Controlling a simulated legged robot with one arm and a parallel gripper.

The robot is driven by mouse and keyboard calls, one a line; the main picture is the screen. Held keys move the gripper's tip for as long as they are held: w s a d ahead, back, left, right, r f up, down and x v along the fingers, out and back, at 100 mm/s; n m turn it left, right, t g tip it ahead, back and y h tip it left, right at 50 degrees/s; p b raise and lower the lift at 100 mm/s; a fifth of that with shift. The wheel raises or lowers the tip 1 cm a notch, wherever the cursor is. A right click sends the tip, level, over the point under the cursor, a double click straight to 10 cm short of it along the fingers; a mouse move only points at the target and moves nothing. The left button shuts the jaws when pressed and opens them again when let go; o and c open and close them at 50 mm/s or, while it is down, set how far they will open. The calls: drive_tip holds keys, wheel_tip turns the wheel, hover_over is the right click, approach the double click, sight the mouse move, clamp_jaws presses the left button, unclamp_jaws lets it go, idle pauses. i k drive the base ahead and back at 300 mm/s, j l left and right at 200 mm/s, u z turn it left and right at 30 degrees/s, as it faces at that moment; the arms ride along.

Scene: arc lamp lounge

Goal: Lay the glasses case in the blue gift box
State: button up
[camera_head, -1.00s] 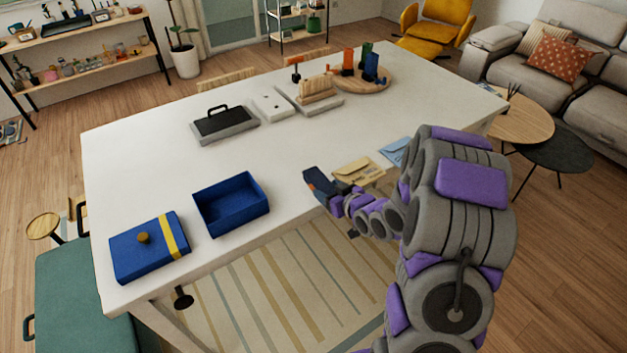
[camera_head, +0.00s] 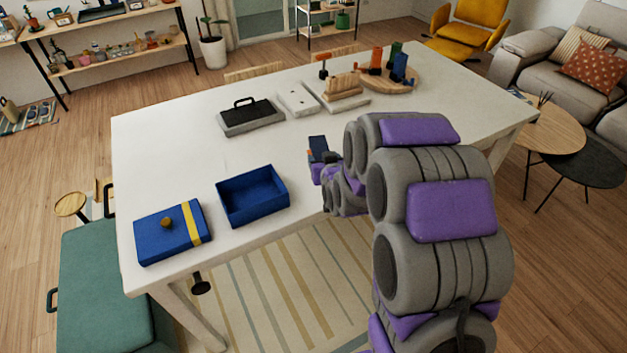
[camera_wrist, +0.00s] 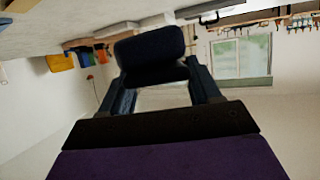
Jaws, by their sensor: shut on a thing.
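The glasses case (camera_wrist: 150,52) is a dark, rounded block held between the two fingers of my gripper in the wrist view. It also shows in the head view as a dark blue piece (camera_head: 318,148) at the end of my arm. My gripper (camera_head: 322,168) is shut on it, above the white table and to the right of the box. The blue gift box (camera_head: 252,196) stands open and empty near the table's front edge. Its blue lid (camera_head: 172,236), with a yellow band and a round knob, lies beside it on the left.
The white table (camera_head: 240,150) is clear between the box and the black-topped grey tray (camera_head: 250,118). A white plate-like block (camera_head: 297,99), a wooden rack (camera_head: 343,88) and a round board with coloured blocks (camera_head: 390,80) stand towards the back. A green bench (camera_head: 100,290) is at left.

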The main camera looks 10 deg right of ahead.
sight(251, 202)
drive_tip(key=j+u, duration=0.15)
drive_tip(key=j, duration=0.6)
drive_tip(key=i+j+u, duration=0.15)
drive_tip(key=j, duration=0.65)
drive_tip(key=j+u, duration=0.15)
drive_tip(key=j, duration=0.6)
